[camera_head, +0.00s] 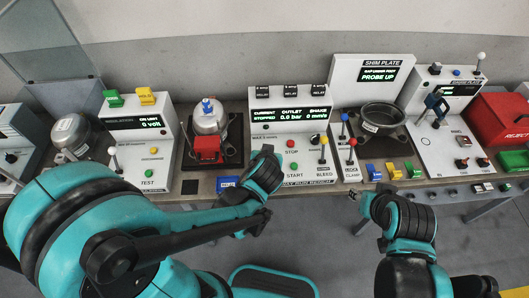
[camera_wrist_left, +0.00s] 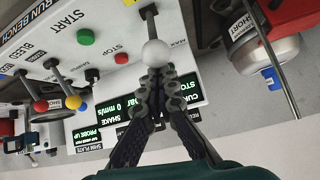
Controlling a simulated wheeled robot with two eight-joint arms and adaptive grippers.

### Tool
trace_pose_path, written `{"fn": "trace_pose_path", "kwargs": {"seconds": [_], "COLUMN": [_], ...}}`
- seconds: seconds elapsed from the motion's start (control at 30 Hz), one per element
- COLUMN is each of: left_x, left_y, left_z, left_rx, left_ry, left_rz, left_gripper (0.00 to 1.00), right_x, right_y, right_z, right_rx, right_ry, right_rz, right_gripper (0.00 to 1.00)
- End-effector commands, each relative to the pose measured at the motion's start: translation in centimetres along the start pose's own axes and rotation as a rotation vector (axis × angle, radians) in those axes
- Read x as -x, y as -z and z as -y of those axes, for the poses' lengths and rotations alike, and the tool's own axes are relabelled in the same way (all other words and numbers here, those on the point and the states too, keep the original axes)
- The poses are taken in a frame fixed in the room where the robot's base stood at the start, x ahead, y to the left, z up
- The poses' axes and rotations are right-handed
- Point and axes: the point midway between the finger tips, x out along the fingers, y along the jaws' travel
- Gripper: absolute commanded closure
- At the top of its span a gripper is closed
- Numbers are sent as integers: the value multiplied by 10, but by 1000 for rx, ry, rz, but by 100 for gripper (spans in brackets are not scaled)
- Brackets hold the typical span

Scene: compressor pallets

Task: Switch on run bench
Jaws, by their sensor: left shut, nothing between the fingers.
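The run bench panel (camera_head: 262,103) is white, with a lit display (camera_head: 290,114) reading stopped, 0.0 bar and 0 mm/s. Its red STOP button (camera_head: 292,143) and green START button (camera_head: 292,167) show; both also appear in the left wrist view, STOP (camera_wrist_left: 121,58) and START (camera_wrist_left: 85,37). A lever with a white ball knob (camera_wrist_left: 156,53) stands on the panel, hidden behind my arm in the head view. My left gripper (camera_wrist_left: 156,77) is shut and empty, its tips at the knob; contact is unclear. My right gripper (camera_head: 371,207) is before the bench, its opening unclear.
Yellow-knobbed (camera_head: 322,134), blue-knobbed (camera_head: 344,117) and red-knobbed (camera_head: 352,142) levers stand right of the buttons. A compressor (camera_head: 209,118) stands left of the panel, an empty dark fixture (camera_head: 382,116) right. A red reject bin (camera_head: 503,118) is far right.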

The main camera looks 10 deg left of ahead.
Motion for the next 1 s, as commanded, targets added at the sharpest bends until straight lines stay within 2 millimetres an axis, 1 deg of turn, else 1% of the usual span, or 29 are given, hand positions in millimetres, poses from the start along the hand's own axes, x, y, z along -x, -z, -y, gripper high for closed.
{"fn": "trace_pose_path", "kwargs": {"seconds": [0.03, 0.2, 0.5, 1.0], "left_x": [2, 8, 14, 15], "left_y": [-5, -14, -27, -32], "left_z": [-1, -4, -5, -6], "left_rx": [-1, -1, 1, 4], "left_ry": [-1, -1, 0, -2], "left_rz": [0, 2, 8, 11], "left_gripper": [100, 100, 100, 100], "right_x": [-2, -5, -7, -8], "right_y": [-1, -3, -5, -6], "right_z": [0, 0, 0, 0], "right_rx": [0, 0, 0, 0], "right_ry": [0, 0, 0, 0], "right_rz": [0, 0, 0, 0], "right_gripper": [60, 60, 60, 60]}}
